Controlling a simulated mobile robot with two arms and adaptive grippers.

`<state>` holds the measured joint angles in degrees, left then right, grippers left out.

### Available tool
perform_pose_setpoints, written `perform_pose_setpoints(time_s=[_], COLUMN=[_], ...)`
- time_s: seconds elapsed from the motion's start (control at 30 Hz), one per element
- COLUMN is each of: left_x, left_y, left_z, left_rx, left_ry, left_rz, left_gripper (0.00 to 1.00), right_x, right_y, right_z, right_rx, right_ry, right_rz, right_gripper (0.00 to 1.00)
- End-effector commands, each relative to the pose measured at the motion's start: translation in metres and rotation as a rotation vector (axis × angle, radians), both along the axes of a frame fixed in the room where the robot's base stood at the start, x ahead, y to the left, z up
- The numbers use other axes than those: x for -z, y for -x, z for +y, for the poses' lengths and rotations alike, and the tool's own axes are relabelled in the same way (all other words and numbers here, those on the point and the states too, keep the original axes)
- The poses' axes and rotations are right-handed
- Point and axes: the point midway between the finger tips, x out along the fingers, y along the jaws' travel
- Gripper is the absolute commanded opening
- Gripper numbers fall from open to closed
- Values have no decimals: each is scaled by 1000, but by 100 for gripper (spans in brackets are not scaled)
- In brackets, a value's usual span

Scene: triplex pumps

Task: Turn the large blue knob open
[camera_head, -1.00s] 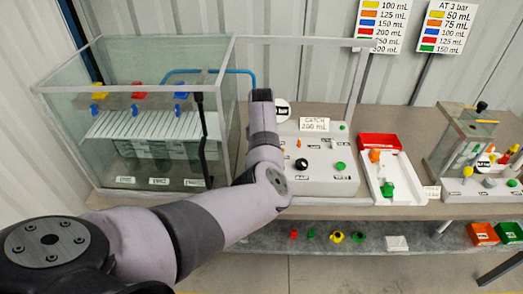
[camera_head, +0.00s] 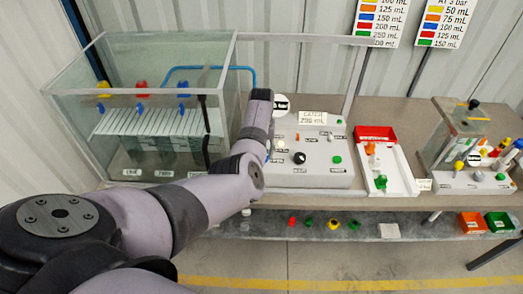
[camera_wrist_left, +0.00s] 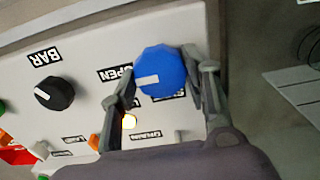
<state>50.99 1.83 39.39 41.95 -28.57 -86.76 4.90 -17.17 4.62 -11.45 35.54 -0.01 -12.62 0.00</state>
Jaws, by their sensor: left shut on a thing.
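The large blue knob (camera_wrist_left: 160,72) sits on the white control panel (camera_wrist_left: 60,115). Its white mark points left in the left wrist view, on the side of the OPEN label (camera_wrist_left: 115,72). My left gripper (camera_wrist_left: 160,85) is shut on the knob, one finger at each side. Part of a label beside the knob is hidden. In the head view my left arm covers the knob and the fingers. My right gripper is in neither view.
A black knob (camera_wrist_left: 54,93) and a lit lamp (camera_wrist_left: 129,121) are close to the gripper. A glass tank (camera_head: 150,110) stands left of the panel. A white tray with a red bin (camera_head: 375,133) and a second pump rig (camera_head: 460,140) stand right.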

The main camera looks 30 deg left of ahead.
Motion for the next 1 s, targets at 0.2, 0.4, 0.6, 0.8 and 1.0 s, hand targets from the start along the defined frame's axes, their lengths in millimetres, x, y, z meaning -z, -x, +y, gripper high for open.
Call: perform_pose_setpoints(time_s=[0.2, 0.4, 0.6, 0.8, 1.0], left_x=[-1, -1, -1, 0, 0], left_y=[-1, -1, -1, -1, 0], left_z=[0, 0, 0, 0, 0], left_rx=[18, 18, 18, 17, 16], left_ry=[-2, -2, -2, -1, 0], left_rz=[-3, -3, -3, -2, -1], left_gripper=[16, 16, 50, 64, 64], right_x=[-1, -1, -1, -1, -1], right_y=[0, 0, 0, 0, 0], right_z=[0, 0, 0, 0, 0], right_rx=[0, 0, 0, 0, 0], right_ry=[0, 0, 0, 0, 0], right_rz=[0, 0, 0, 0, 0], right_gripper=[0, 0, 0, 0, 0])
